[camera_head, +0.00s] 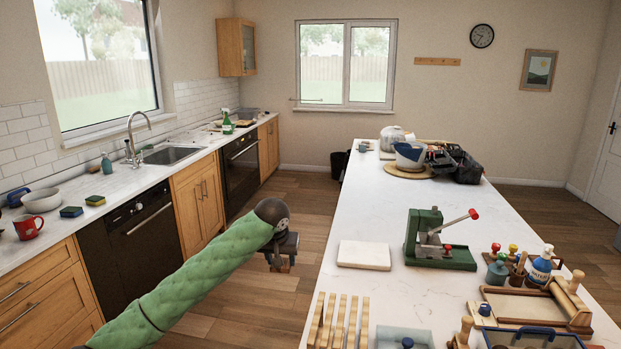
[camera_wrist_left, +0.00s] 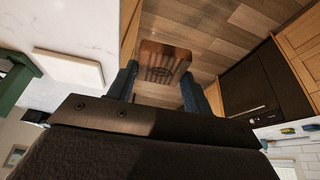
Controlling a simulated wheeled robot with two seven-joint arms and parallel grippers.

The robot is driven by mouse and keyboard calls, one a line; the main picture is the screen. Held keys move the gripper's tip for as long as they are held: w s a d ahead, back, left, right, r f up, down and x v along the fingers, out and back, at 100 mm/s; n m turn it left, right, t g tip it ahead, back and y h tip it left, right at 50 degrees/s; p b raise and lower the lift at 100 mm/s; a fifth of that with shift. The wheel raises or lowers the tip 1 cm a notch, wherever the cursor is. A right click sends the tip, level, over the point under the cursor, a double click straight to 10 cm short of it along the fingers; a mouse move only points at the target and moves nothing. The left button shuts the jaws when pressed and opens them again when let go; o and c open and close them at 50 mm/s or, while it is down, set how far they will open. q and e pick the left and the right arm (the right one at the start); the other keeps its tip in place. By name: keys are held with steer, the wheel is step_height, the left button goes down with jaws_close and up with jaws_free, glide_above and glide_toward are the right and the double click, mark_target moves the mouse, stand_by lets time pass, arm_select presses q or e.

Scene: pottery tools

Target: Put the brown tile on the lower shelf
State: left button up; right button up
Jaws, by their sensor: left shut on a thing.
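My left gripper (camera_head: 282,262) is shut on the brown tile (camera_wrist_left: 165,62), a square tile with a ribbed pattern on its face. In the left wrist view the tile sits between the two dark fingers (camera_wrist_left: 160,85). It hangs over the wooden floor, to the left of the white counter's edge. In the head view the tile is mostly hidden by the gripper. I cannot make out a lower shelf in either view. My right gripper is not in view.
The white counter (camera_head: 385,210) holds a white slab (camera_head: 364,255), a green press (camera_head: 437,240), wooden slats (camera_head: 338,322) and pottery tools on the right. The floor between is clear.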

arm_select(q)
steer(key=s+a, duration=0.4)
steer(key=s, duration=0.4)
steer(key=s+a, duration=0.4)
steer(key=s, duration=0.4)
steer(key=s+a+f+n, duration=0.1)
steer(key=s+a+f, duration=0.3)
steer(key=s+f, duration=0.6)
steer(key=shift+f, duration=1.75)
steer(key=shift+f, duration=0.1)
